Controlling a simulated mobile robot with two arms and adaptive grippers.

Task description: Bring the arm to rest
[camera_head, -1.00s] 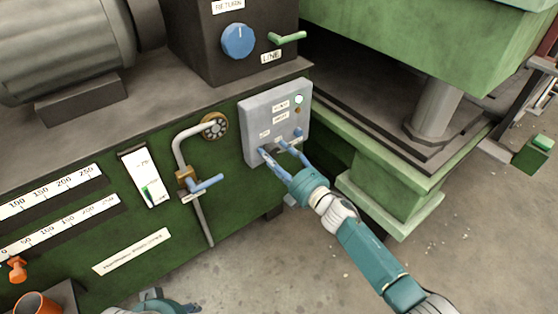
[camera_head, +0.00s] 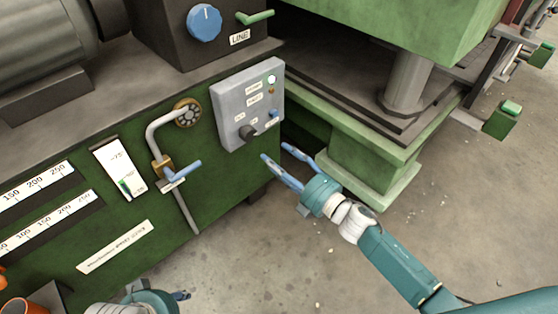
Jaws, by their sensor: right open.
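My right gripper (camera_head: 276,161) is in the camera_head view, its two blue fingers spread and empty. It hangs in front of the green machine (camera_head: 140,215), below and to the right of the grey control box (camera_head: 250,103), apart from it. The box carries a dark knob (camera_head: 247,132), a small blue knob (camera_head: 275,114) and a lit green-white lamp (camera_head: 271,79). Part of my left arm (camera_head: 150,300) shows at the bottom edge, with a small blue tip beside it; whether its gripper is open or shut is unclear.
A bent pipe with a blue-handled brass valve (camera_head: 181,174) stands out from the machine front. A blue dial (camera_head: 204,23) and a green lever (camera_head: 255,17) sit above. A green press base (camera_head: 360,165) stands to the right. The concrete floor (camera_head: 300,265) below is clear.

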